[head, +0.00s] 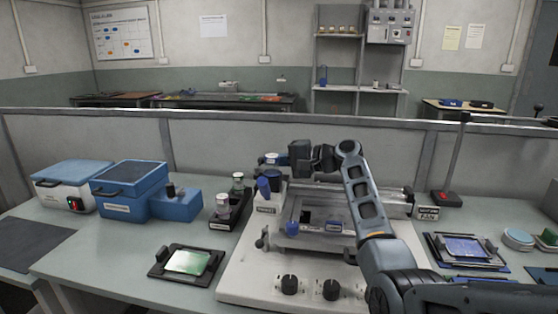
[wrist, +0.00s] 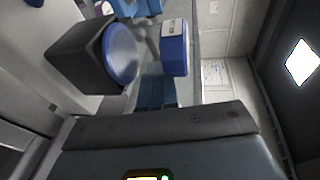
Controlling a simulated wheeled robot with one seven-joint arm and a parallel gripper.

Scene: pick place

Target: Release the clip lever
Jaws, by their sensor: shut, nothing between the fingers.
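A grey bench fixture (head: 240,270) stands in the middle of the table, with a raised metal plate, two black knobs on its front and small blue parts on it. I cannot tell which part is the clip lever. My gripper (head: 272,159) is shut and empty above the fixture's back left, its fingertips hard to make out. In the wrist view, a dark block with a round blue face (wrist: 122,52) is close by; contact is not visible.
Blue boxes (head: 128,188) and a black rack with jars (head: 231,205) stand on the left. A green board in a black holder (head: 187,262) lies at the front left. A tall black lever (head: 455,160) and a blue-screened device (head: 463,247) are on the right.

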